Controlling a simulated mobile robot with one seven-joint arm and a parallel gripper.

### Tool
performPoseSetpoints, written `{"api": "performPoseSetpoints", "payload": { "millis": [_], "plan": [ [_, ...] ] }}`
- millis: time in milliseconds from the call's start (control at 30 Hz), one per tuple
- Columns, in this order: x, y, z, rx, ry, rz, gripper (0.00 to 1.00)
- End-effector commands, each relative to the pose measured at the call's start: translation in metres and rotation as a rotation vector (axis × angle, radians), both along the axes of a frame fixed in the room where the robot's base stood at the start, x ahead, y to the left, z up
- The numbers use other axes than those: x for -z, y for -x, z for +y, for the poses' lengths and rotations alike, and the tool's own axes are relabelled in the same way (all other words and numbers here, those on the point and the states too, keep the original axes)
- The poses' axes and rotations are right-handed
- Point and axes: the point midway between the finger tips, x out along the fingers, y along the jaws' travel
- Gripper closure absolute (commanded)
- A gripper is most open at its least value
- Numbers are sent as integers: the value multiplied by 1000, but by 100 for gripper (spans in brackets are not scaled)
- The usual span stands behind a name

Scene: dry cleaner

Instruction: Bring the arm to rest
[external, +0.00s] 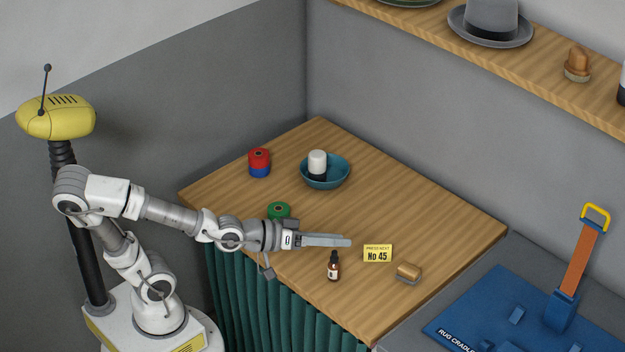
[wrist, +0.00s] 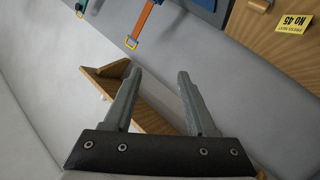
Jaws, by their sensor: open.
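My arm reaches out to the right over the wooden table (external: 420,217) in the external view, roughly level. My gripper (external: 350,241) is above the table's front part, near a small brown bottle and a yellow card. In the wrist view my gripper (wrist: 155,75) has its two fingers spread apart with nothing between them. It is open and empty. Behind the fingers the wrist view shows grey wall and part of a wooden shelf (wrist: 152,121).
On the table are a dark bottle (external: 333,267), a yellow "No 45" card (external: 377,253), a brush (external: 409,271), a teal bowl (external: 343,180) holding a white-and-black item, a red-and-blue spool (external: 259,163) and a green spool (external: 279,210). A blue rug cradle (external: 490,318) stands right.

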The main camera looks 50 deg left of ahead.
Motion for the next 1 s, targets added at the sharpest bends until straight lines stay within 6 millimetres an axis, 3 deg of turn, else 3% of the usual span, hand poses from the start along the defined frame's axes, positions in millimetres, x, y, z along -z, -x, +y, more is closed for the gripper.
{"api": "performPoseSetpoints", "payload": {
  "millis": [167, 333, 467, 667, 733, 1000],
  "plan": [
    [37, -22, 77, -68, -227, 101, 43],
    [73, -18, 165, -131, -430, 258, 43],
    [98, 4, 230, -169, -550, 404, 43],
    [133, 60, 315, -203, -665, 651, 43],
    [102, 62, 315, -195, -673, 657, 43],
    [34, 61, 314, -194, -672, 656, 43]
  ]
}}
